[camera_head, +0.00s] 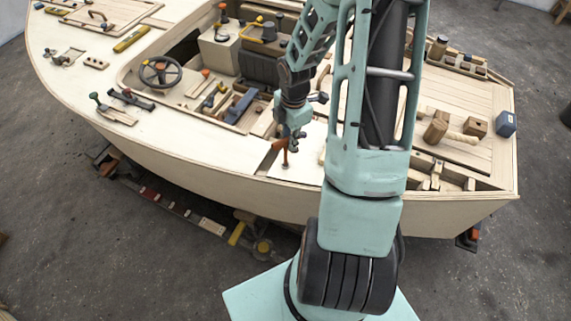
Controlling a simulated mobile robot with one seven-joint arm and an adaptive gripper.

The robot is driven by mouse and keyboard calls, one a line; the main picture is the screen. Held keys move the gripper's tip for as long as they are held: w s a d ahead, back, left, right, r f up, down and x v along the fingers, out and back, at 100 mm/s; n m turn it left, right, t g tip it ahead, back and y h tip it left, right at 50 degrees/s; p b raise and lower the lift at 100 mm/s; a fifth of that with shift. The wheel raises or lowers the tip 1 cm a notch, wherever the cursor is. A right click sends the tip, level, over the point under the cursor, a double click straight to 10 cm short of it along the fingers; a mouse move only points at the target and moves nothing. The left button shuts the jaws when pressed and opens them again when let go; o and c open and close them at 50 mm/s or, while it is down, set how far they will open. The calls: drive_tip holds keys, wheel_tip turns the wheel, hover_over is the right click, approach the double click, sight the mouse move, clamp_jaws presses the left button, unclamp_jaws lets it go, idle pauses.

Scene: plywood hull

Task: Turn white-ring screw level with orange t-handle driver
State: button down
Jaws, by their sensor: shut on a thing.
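My gripper (292,146) points down over the pale plywood side deck near the hull's near edge. It is shut on the orange t-handle driver (279,145), whose handle shows at the left of the fingers. The driver's shaft runs down, roughly upright, to a small spot on a pale panel. The white-ring screw is at most a tiny detail at the shaft's foot, too small to make out. I cannot tell whether the tip sits in the screw or how high the screw stands.
A steering wheel (160,72) and a green-handled tool (97,99) are to the left. Blue blocks (240,106) lie in the cockpit beside the gripper. A wooden mallet (437,130) and a dark blue box (506,124) are on the right deck.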

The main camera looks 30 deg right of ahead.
drive_tip(key=shift+s+f+m+b, duration=0.15)
drive_tip(key=shift+f+m+b, duration=0.1)
drive_tip(key=shift+m+b, duration=0.8)
drive_tip(key=shift+s+a+r+m, duration=0.1)
drive_tip(key=shift+m, duration=0.65)
drive_tip(key=shift+s+r+m, duration=0.1)
drive_tip(key=shift+m, duration=0.6)
drive_tip(key=m+b, duration=0.2)
drive_tip(key=shift+a+f+m+h, duration=0.1)
drive_tip(key=shift+f+m+h, duration=0.1)
drive_tip(key=shift+m+h, duration=0.1)
drive_tip(key=shift+s+r+m+b, duration=0.2)
drive_tip(key=shift+m+b, duration=0.4)
drive_tip(key=shift+m, duration=0.5)
